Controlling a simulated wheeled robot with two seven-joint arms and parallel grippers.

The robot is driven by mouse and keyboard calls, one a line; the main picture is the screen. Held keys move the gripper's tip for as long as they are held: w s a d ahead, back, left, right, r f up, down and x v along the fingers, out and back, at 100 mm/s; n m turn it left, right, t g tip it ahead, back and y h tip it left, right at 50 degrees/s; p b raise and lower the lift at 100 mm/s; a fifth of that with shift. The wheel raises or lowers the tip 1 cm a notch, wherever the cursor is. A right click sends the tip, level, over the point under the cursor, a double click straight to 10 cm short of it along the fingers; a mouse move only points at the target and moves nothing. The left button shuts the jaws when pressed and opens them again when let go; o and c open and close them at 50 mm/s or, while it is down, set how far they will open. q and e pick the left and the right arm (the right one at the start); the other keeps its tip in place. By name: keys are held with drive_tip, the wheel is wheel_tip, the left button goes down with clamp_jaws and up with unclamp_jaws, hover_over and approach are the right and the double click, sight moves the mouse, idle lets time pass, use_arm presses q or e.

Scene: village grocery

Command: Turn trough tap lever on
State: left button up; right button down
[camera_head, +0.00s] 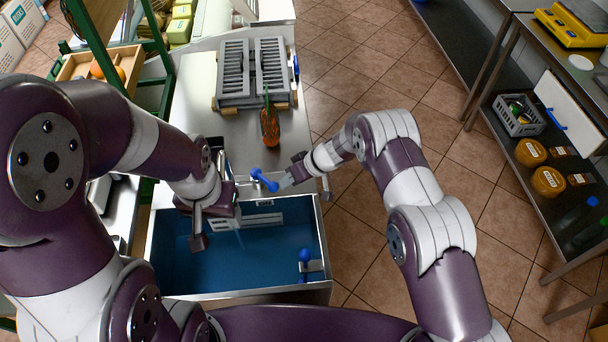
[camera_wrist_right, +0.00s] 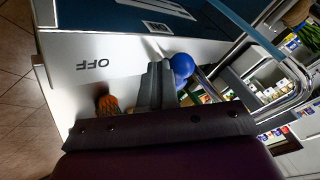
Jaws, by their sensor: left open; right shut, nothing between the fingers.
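The trough (camera_head: 160,262) is a metal basin with a blue inside, in the lower middle of the head view. A blue-knobbed tap lever (camera_head: 264,180) stands at its back edge. My right gripper (camera_head: 286,182) is shut and empty, just right of this lever. In the right wrist view its shut fingers (camera_wrist_right: 156,84) are close beside a blue knob (camera_wrist_right: 182,66); I cannot tell whether they touch. The printed word OFF (camera_wrist_right: 94,64) shows on the pale surface there. My left gripper (camera_head: 207,222) is open over the trough's back left part, with its fingertips partly hidden.
Another blue knob (camera_head: 305,256) is on the trough's right side. Tiled floor (camera_head: 385,65) is open to the right, before metal shelves (camera_head: 497,98).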

drive_tip(key=shift+s+a, duration=0.3)
drive_tip(key=shift+s, duration=0.35)
drive_tip(key=b+v, duration=0.1)
drive_tip(key=v, duration=1.1)
drive_tip(key=shift+d+r, duration=0.2)
